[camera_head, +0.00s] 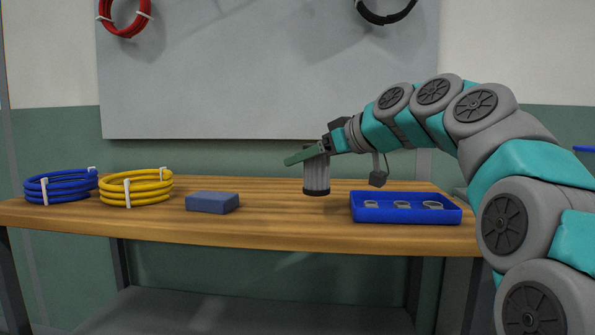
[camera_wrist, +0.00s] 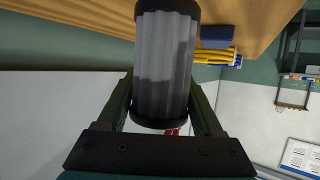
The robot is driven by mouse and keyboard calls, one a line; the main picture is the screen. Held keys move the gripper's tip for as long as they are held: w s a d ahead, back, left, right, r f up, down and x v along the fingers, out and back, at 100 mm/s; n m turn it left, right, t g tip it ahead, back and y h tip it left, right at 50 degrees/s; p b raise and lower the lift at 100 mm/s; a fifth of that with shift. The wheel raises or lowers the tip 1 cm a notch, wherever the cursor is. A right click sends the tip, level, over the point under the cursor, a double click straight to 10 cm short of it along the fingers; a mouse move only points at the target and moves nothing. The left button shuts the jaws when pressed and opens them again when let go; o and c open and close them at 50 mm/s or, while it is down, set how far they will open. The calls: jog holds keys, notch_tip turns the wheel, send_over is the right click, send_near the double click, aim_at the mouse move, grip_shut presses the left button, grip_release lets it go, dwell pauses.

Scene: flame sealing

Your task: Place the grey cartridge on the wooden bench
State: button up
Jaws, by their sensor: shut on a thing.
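The grey cartridge (camera_head: 316,176) is a ribbed cylinder with dark ends. It is upright in the head view, and its lower end is close to the bench top; I cannot tell whether it touches. My gripper (camera_head: 300,156) has its green fingers shut on the cartridge's upper part. In the wrist view the cartridge (camera_wrist: 165,65) sits between the two fingers (camera_wrist: 162,105). The wooden bench (camera_head: 275,220) spans the middle of the head view.
A blue tray (camera_head: 405,216) with several small ring-shaped parts stands right of the cartridge. A blue-grey block (camera_head: 212,202), a yellow cable coil (camera_head: 136,188) and a blue cable coil (camera_head: 60,187) lie to the left. Bare bench shows between block and tray.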

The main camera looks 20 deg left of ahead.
jog(key=shift+w+a+f, duration=0.85)
jog(key=shift+w+f, duration=0.15)
jog(key=shift+w, duration=0.1)
jog(key=shift+w+a+f, duration=0.8)
jog(key=shift+w+f, duration=0.15)
jog(key=shift+w, duration=0.1)
jog(key=shift+f, duration=0.2)
jog(key=o, duration=1.4)
jog(key=shift+r, duration=0.2)
jog(key=v, duration=1.2)
